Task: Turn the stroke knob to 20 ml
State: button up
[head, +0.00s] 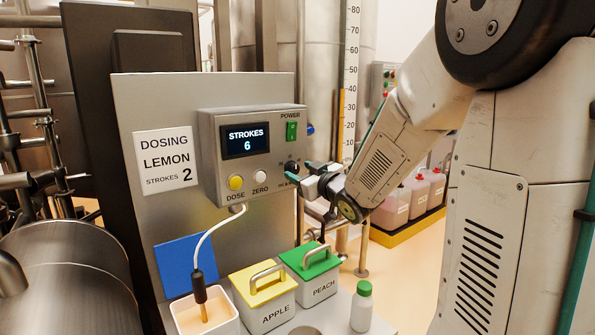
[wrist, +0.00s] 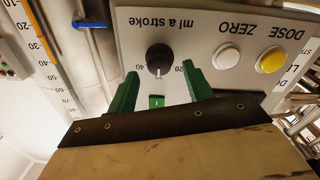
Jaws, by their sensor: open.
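The stroke knob (wrist: 159,58) is a round black dial on the grey dosing box, labelled "ml a stroke". It shows upside down in the wrist view, with "40" to its left and "20" partly beside the right finger. A pale mark on the knob faces the lower edge of that picture, between the two numbers. In the head view the knob (head: 291,168) sits at the box's lower right. My gripper (wrist: 160,72) is open, its green fingers on either side of the knob's near side, with no clear contact. It also shows in the head view (head: 308,172).
The box (head: 212,160) has a display (head: 246,140) reading STROKES 6, a yellow DOSE button (head: 236,183), a white ZERO button (head: 260,177) and a green power switch (head: 292,131). A sign (head: 167,160) reads DOSING LEMON STROKES 2. Lidded bins (head: 264,312) and a white bottle (head: 361,312) stand below.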

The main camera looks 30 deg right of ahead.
aim_at(293, 169)
jog(key=shift+w, duration=1.15)
jog(key=shift+c, duration=0.3)
jog(key=c, duration=0.9)
jog(key=shift+a+n, duration=0.1)
jog(key=shift+n, duration=0.3)
jog(key=n, duration=0.5)
jog(key=shift+f+n, duration=0.1)
jog(key=shift+n, duration=0.2)
jog(key=n, duration=0.5)
jog(key=shift+f+n, duration=0.1)
jog(key=shift+n, duration=0.3)
